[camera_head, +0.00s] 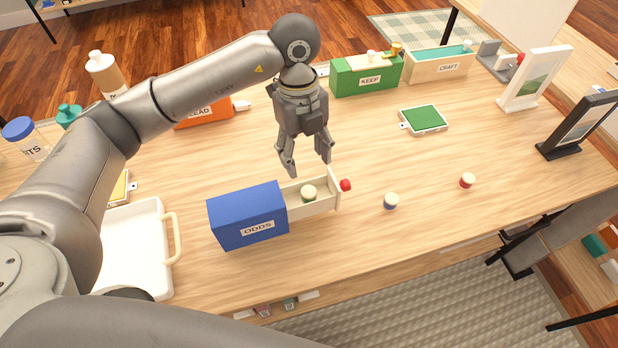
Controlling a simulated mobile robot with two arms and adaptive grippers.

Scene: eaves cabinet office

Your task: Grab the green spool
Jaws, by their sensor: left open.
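The green spool (309,195) has a pale top and a green side. It sits in the pulled-out drawer (325,207) of the blue box labelled ODDS (236,218). My left gripper (309,167) points down just above and behind the open drawer in the picture. Its fingers are spread, and nothing is between them. It looks apart from the spool. My right gripper is not in view.
A blue spool (391,202) and a red spool (467,181) stand on the table to the right. The drawer has a red knob (345,185). A white tray (136,245) lies left of the box.

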